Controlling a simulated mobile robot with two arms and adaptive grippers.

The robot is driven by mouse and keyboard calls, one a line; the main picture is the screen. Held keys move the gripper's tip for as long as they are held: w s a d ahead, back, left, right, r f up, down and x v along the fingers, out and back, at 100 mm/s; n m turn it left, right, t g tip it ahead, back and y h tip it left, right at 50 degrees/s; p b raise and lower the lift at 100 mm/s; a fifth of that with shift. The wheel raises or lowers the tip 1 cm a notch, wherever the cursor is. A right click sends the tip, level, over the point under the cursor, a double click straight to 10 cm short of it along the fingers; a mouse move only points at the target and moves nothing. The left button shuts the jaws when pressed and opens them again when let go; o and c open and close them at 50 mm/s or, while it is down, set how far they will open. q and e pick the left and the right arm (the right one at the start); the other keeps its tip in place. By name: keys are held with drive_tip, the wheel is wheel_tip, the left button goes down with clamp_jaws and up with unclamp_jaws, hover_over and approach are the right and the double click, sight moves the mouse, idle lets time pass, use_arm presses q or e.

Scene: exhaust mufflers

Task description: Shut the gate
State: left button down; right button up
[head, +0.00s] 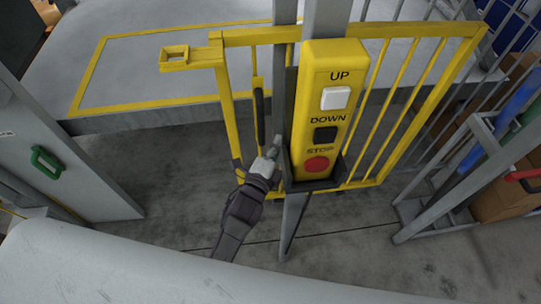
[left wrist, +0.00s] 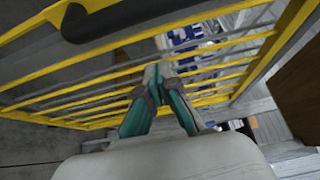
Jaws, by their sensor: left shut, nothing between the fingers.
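The yellow barred gate (head: 232,110) stands swung open behind a grey post in the head view, with a latch bracket (head: 176,58) at its left top end. A black handle (head: 259,117) is on its left side. In the left wrist view the gate's yellow bars (left wrist: 225,72) cross the picture, with the black handle (left wrist: 95,22) at the upper left. My left gripper (head: 272,153) is shut and empty, just below the handle and beside the post. It also shows in the left wrist view (left wrist: 158,70), in front of the bars. I cannot tell if it touches them. My right gripper is not in view.
A yellow control box (head: 328,110) with UP, DOWN and STOP buttons is fixed on the post (head: 294,220), close right of my left gripper. A grey platform (head: 150,80) with yellow edging lies behind. A grey panel with a green handle (head: 47,160) is at left. Cardboard boxes (head: 505,195) stand at right.

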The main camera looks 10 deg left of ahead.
use_arm(q)
drive_tip(key=shift+w+a+p, duration=0.25)
drive_tip(key=shift+w+a, duration=0.35)
drive_tip(key=shift+a, duration=0.25)
drive_tip(key=shift+w+a+p, duration=0.2)
drive_tip(key=shift+w+a, duration=0.4)
drive_tip(key=shift+a, duration=0.2)
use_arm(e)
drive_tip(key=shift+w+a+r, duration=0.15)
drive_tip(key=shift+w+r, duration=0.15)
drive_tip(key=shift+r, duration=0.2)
use_arm(q)
drive_tip(key=shift+a, duration=0.1)
